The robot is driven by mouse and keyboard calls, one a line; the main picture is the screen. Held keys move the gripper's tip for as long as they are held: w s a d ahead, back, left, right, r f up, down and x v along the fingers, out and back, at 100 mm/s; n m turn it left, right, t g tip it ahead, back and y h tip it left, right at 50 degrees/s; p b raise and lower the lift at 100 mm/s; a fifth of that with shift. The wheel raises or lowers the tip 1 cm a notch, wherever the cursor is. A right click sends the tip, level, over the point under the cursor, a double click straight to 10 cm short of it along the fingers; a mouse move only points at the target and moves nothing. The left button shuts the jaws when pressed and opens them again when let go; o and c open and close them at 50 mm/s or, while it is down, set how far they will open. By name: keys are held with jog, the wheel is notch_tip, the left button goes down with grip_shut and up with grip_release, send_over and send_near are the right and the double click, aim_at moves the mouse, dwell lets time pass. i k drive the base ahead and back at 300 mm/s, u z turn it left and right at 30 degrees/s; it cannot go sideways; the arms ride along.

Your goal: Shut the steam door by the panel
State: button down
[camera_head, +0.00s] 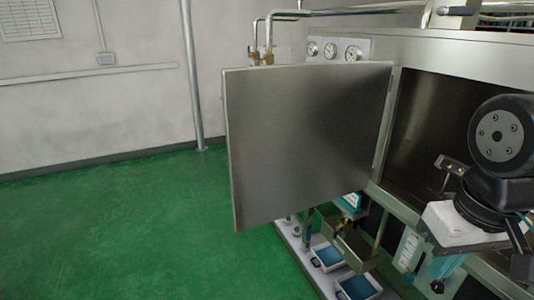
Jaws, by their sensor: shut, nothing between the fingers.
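The steam door is a flat brushed-steel panel (308,145) hinged on the front of a steel cabinet (475,58). It stands wide open, swung out to the left over the floor. To the right of its hinge side is the cabinet's dark opening (425,115). My gripper (437,284) is low at the right, below my black wrist and a white block. It is shut and empty, in front of the cabinet and apart from the door panel. My wrist hides part of the opening, and the finger detail is small and hard to make out.
Three gauges (331,50) and pipes (262,35) are behind the door's top edge. Blue-lined trays (328,257) and small fittings stand on a base below the cabinet. Green floor (130,225) is free to the left. A thin grey post (191,80) stands by the wall.

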aim_at(299, 138)
jog(key=u, duration=1.9)
jog(key=i, duration=3.25)
jog(key=z, duration=4.2)
